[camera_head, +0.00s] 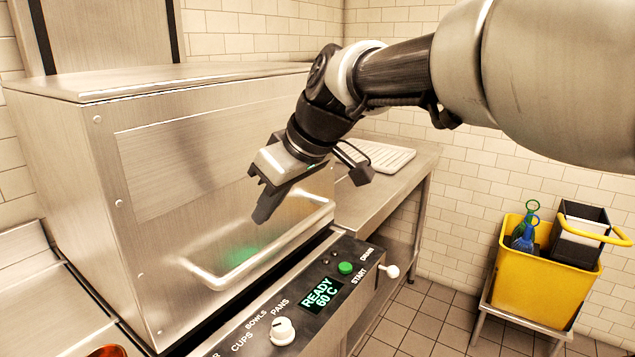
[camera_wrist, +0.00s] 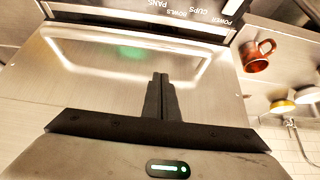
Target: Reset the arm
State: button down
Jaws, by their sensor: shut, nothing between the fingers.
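My gripper (camera_head: 263,196) hangs at the end of my raised arm, tilted down and left, in front of the steel dishwasher hood (camera_head: 160,185). In the wrist view my gripper (camera_wrist: 160,78) has its two dark fingers together, with nothing between them. The fingertips appear over the bar handle (camera_head: 262,258) on the hood's front. I cannot tell the exact gap between the fingers and the hood. The handle also shows in the wrist view (camera_wrist: 75,70).
The control panel (camera_head: 300,300) reads "READY 60 C", with a green button and a dial. A steel counter (camera_head: 400,180) with a white rack (camera_head: 375,157) stands behind. A yellow mop bucket (camera_head: 545,275) is at right. A copper mug (camera_wrist: 258,56) shows in the wrist view.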

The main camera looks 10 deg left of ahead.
jog(key=p+v, duration=0.1)
jog(key=v, duration=0.6)
jog(key=s+d+f+m+t+h, duration=0.1)
jog(key=s+d+f+m+h, duration=0.1)
jog(key=s+d+f+m, duration=0.45)
jog(key=s+d+f+m+t+h, duration=0.1)
jog(key=s+d+f+h, duration=0.15)
jog(key=d, duration=0.75)
jog(key=s+d+f+m+h, duration=0.1)
jog(key=s+d+f+m, duration=0.3)
jog(key=s+d, duration=0.3)
notch_tip(320, 180, up, 19)
jog(key=d+p, duration=0.2)
jog(key=p, duration=1.8)
jog(key=shift+w+m, duration=0.35)
jog(key=shift+m, duration=0.1)
jog(key=shift+r+h, duration=0.1)
jog(key=shift+h, duration=0.15)
